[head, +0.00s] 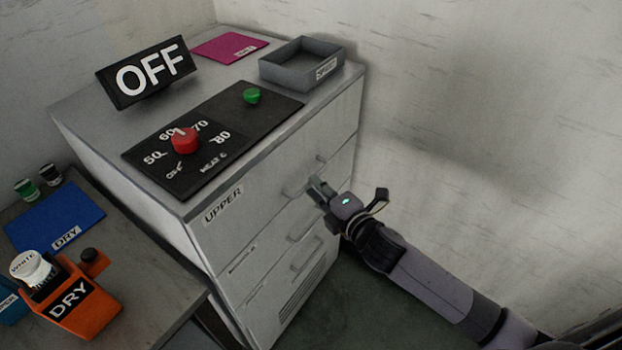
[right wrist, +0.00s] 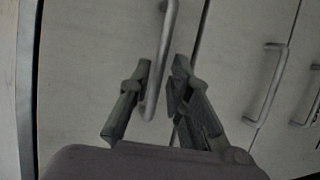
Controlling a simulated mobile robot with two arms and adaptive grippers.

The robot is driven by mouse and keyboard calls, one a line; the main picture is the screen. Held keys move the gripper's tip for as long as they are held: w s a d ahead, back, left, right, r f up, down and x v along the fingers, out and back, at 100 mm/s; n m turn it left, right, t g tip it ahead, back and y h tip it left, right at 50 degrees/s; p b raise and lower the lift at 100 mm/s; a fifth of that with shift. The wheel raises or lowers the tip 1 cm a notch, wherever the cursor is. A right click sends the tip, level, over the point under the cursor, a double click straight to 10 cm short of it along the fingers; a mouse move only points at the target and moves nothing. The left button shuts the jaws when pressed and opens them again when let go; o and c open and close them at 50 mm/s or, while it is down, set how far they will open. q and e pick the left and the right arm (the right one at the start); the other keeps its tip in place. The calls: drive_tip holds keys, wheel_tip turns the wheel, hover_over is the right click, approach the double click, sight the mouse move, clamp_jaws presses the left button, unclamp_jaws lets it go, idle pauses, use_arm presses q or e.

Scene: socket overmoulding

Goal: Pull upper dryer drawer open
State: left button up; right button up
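The upper drawer (head: 255,195) of the grey dryer cabinet carries the label UPPER and looks closed, its front level with the cabinet face. In the right wrist view the upper handle (right wrist: 165,45) runs between the two fingers of my right gripper (right wrist: 161,66). The fingers stand apart on either side of the bar, with small gaps, so the gripper is open around it. My left gripper is not in view.
Two lower drawers with handles (head: 303,226) lie below. A control panel (head: 225,110), an OFF sign (head: 150,72) and a grey tray (head: 300,62) are on top of the cabinet. A bench with an orange DRY container (head: 75,300) stands left. A wall is close on the right.

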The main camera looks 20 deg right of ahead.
drive_tip(key=shift+x, duration=1.7)
drive_tip(key=shift+c, duration=0.5)
clamp_jaws()
